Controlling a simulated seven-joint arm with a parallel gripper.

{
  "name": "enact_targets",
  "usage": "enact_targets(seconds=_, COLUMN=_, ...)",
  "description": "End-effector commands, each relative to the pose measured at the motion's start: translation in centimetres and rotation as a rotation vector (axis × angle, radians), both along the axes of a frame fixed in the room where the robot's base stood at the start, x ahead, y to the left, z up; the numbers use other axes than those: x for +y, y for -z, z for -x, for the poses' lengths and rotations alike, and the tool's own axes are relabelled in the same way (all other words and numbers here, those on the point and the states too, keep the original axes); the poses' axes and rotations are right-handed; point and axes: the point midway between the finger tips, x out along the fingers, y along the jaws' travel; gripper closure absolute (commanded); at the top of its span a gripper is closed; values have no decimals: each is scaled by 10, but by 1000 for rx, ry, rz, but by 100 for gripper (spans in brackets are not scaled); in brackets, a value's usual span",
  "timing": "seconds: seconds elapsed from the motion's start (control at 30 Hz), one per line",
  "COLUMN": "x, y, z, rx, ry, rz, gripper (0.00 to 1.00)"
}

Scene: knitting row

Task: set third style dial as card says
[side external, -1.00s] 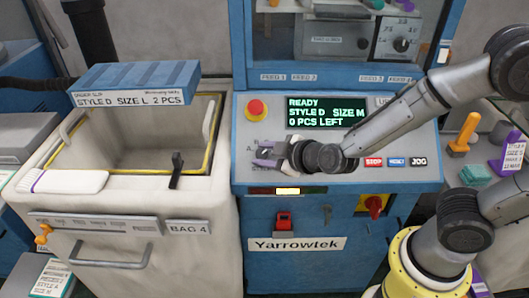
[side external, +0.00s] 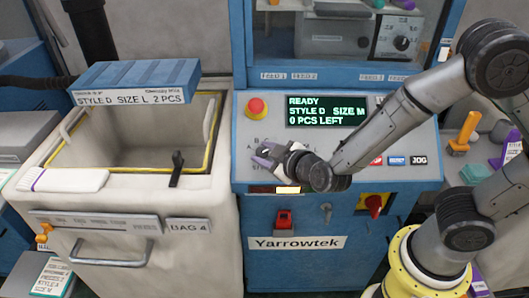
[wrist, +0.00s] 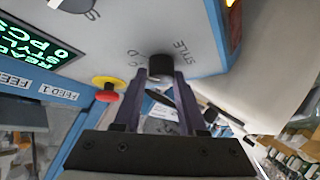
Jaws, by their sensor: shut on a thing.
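The style dial is a black knob (wrist: 160,67) on the sloping grey panel, beside the printed word STYLE in the wrist view. My gripper (wrist: 161,80) has its two purple fingers shut on this knob. The knob's pointer is not readable. The card (side external: 136,97) on the blue box at left reads STYLE D SIZE L 2 PCS. The green display (side external: 326,111) reads READY, STYLE D, SIZE M, 0 PCS LEFT.
A red emergency button (side external: 257,107) on a yellow base stands just above my gripper. Another black dial (wrist: 75,5) is at the wrist view's top edge. STOP, a blue button (side external: 397,160) and JOG lie to the right, partly behind my arm. An open bin (side external: 52,160) stands at left.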

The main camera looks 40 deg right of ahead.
Motion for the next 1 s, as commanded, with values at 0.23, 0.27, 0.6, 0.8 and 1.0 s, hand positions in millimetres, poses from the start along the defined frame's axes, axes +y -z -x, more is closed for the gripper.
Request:
enact_targets(seconds=0.23, x=0, y=0, z=0, rx=-1, ry=-1, rz=-1, gripper=30)
enact_targets(seconds=0.27, x=0, y=0, z=0, rx=-1, ry=-1, rz=-1, gripper=30)
enact_targets(seconds=0.6, x=2, y=-3, z=5, rx=-1, ry=-3, rz=0, gripper=30)
enact_targets(seconds=0.8, x=8, y=-16, z=32, rx=-2, ry=-6, rz=-2, gripper=30)
enact_targets(seconds=1.0, x=14, y=-32, z=68, rx=-2, ry=-8, rz=-1, gripper=30)
